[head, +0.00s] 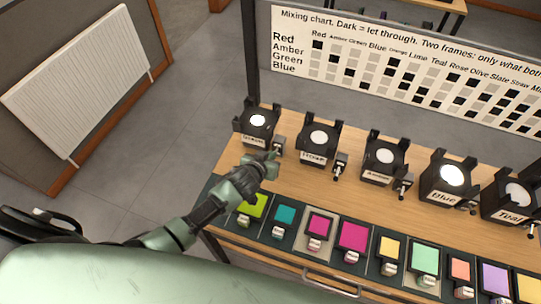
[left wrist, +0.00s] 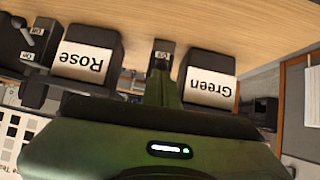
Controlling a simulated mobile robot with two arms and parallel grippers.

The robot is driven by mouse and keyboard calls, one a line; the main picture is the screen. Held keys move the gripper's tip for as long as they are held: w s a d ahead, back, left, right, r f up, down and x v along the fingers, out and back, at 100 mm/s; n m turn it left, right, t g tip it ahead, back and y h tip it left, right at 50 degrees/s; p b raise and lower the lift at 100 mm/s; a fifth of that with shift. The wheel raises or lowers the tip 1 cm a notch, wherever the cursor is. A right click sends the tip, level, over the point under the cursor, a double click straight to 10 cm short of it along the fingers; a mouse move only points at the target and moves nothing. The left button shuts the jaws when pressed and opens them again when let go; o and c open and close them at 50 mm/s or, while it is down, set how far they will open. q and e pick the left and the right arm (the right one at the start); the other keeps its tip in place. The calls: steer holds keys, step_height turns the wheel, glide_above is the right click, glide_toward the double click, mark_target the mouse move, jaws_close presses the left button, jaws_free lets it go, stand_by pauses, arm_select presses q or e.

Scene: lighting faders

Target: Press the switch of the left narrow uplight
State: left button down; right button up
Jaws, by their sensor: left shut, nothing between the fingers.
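The uplight labelled Green (head: 258,133) stands at the left end of a row of black uplights, and its round lens is bright white. Its switch box (head: 279,145) is on its right side. In the left wrist view the Green uplight (left wrist: 208,83) appears upside down, with the switch box (left wrist: 162,52) beside it. My left gripper (head: 271,158) is shut and empty, with its tips close to that switch box. The fingers (left wrist: 163,88) point at the box in the left wrist view; I cannot tell whether they touch it. They hide part of the switch. My right gripper is not in view.
The Rose (head: 317,146), Amber (head: 383,163), Blue (head: 447,184) and Teal (head: 511,203) uplights stand to the right, each with a side switch. Coloured filter tiles (head: 352,238) line the front edge. A mixing chart (head: 400,70) stands behind. Bare wooden tabletop (head: 330,192) lies between.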

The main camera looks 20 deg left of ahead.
arm_select(q)
steer(key=shift+f, duration=0.15)
steer(key=f+b, duration=0.1)
steer(key=b, duration=0.1)
steer(key=t+b, duration=0.1)
steer(key=b, duration=0.2)
steer(key=shift+s+f+t, duration=0.3)
steer(key=shift+s+f, duration=0.25)
steer(key=shift+f, duration=0.25)
steer(key=shift+r, duration=0.1)
steer(key=shift+r+p, duration=0.8)
steer(key=shift+p, duration=0.05)
